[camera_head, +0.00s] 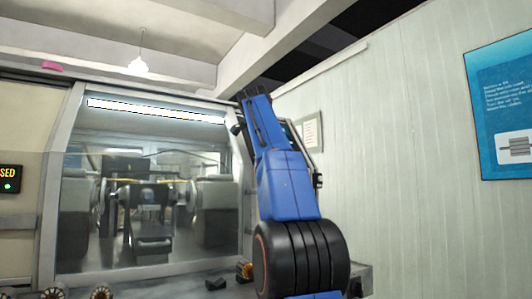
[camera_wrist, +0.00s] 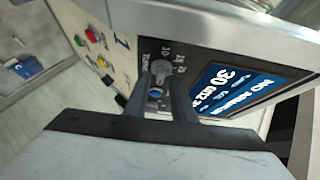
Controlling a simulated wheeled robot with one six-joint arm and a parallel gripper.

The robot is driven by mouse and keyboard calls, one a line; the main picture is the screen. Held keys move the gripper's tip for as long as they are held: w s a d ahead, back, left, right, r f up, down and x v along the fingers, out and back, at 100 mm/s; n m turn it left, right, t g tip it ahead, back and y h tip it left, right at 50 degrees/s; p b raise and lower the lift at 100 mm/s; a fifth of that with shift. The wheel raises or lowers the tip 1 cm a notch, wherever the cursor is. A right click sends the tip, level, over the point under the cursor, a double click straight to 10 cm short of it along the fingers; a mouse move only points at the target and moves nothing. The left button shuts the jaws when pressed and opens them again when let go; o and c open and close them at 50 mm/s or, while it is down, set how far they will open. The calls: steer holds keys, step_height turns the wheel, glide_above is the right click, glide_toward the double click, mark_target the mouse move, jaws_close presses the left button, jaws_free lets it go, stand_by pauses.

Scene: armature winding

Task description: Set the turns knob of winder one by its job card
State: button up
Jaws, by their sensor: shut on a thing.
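In the wrist view my gripper (camera_wrist: 162,82) is shut on a grey knob (camera_wrist: 162,70), with one finger on each side of it. A blue screen (camera_wrist: 228,88) beside the knob shows rotated white text with a large "30". In the head view my blue arm reaches up and away, and the gripper is hidden behind it. A framed sheet (camera_head: 311,131) hangs on the wall beside the arm; its print is unreadable.
Coloured buttons (camera_wrist: 80,40) sit on the panel left of the knob. A glazed enclosure (camera_head: 150,268) with machinery inside fills the left of the head view. A blue poster (camera_head: 497,85) is on the right wall. A blue bin (camera_wrist: 27,68) shows at far left in the wrist view.

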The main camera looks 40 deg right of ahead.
steer(key=shift+w+f, duration=0.1)
stand_by(0.3)
steer(key=o, duration=0.7)
steer(key=v, duration=1.7)
steer(key=shift+r, duration=0.35)
steer(key=shift+a, duration=0.1)
